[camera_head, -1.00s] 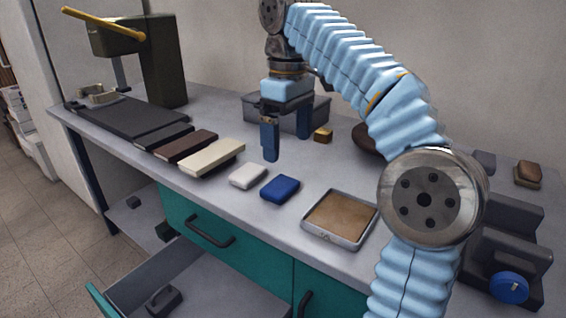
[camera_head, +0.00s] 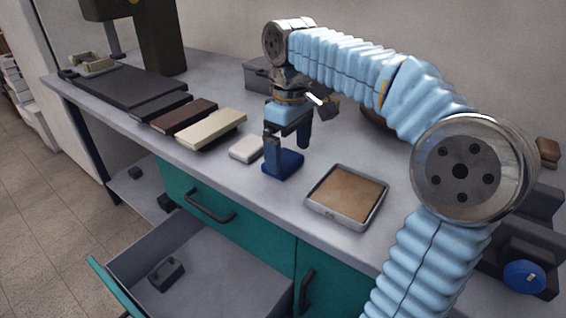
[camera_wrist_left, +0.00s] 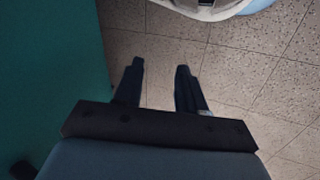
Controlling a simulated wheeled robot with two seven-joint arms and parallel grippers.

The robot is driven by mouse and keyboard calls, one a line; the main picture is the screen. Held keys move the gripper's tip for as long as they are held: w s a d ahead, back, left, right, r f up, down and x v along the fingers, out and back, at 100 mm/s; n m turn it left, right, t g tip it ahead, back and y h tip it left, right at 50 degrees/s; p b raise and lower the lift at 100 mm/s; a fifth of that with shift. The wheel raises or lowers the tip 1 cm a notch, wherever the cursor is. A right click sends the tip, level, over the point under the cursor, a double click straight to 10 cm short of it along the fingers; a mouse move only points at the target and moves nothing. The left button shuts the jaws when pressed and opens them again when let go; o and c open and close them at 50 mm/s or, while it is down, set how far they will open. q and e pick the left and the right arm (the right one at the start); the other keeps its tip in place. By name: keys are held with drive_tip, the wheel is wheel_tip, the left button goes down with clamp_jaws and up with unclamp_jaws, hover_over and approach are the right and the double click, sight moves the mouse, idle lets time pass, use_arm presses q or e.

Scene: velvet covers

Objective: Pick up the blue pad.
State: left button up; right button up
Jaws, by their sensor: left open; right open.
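The blue pad (camera_head: 284,164) lies on the grey worktop between a white pad and a shallow tray. In the head view my right gripper (camera_head: 287,148) is low over the blue pad, pointing down. Its fingers are apart, the nearer one overlapping the pad's left part in the picture. I cannot tell whether they touch it, and part of the pad is hidden behind that finger. My left gripper (camera_wrist_left: 160,68) shows only in the left wrist view. It is open and empty above the tiled floor, beside a teal panel.
The white pad (camera_head: 246,148) is close to the left of the blue one. A metal tray with a tan bottom (camera_head: 371,222) stands to the right. Cream (camera_head: 212,129) and brown (camera_head: 184,116) blocks lie at left. An open drawer (camera_head: 217,262) juts out below the worktop's front edge.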

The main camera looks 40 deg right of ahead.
sight(291, 160)
wheel_tip(291, 160, down, 2)
drive_tip(key=shift+f, duration=0.2)
drive_tip(key=c, duration=0.8)
drive_tip(key=shift+o, duration=0.2)
drive_tip(key=shift+r, duration=0.1)
